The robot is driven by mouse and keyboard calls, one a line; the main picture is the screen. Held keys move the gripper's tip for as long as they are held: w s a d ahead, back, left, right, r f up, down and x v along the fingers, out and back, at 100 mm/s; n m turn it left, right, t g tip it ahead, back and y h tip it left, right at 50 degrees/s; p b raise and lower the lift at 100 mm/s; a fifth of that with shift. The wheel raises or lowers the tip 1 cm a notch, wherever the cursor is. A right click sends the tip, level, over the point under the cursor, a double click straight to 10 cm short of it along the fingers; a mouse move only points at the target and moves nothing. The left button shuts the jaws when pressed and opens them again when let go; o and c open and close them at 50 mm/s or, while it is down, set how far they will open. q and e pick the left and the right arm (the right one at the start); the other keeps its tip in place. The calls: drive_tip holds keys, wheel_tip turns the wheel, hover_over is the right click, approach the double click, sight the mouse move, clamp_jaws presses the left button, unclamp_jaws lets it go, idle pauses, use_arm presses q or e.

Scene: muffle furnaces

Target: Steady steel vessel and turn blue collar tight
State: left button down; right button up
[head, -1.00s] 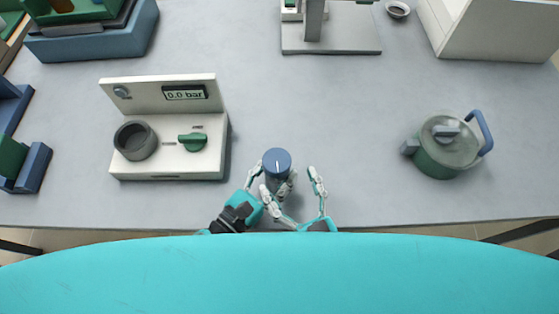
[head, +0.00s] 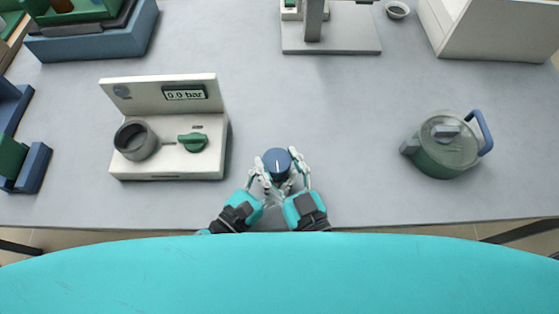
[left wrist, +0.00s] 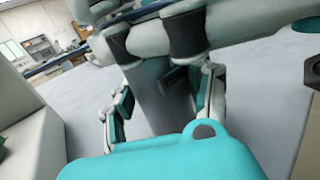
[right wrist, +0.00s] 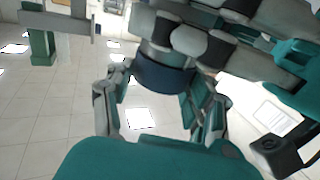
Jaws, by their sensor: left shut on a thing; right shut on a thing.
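The steel vessel (left wrist: 172,105) stands upright near the table's front edge, its grey body between the fingers of my left gripper (left wrist: 163,98). My left gripper is shut on this body, low down. The blue collar (head: 277,161) tops the vessel and bears a white line. My right gripper (right wrist: 157,92) is shut on the blue collar, which shows as a dark blue band (right wrist: 160,76) between its fingers in the right wrist view. In the head view the fingers of both grippers crowd together and hide most of the vessel's body.
A pressure unit (head: 168,165) with a green knob and a "0.0 bar" display stands left. A green lidded pot (head: 447,146) with a blue handle stands right. A grey stand (head: 331,44) is at the back. The table (head: 340,110) is clear around the vessel.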

drive_tip(key=c, duration=0.3)
drive_tip(key=shift+m+h, duration=0.3)
drive_tip(key=shift+c, duration=0.2)
drive_tip(key=shift+a+m+t+h, duration=0.1)
drive_tip(key=shift+m+t+h, duration=0.25)
drive_tip(key=shift+h, duration=0.25)
drive_tip(key=o, duration=1.2)
drive_tip(key=v, duration=1.2)
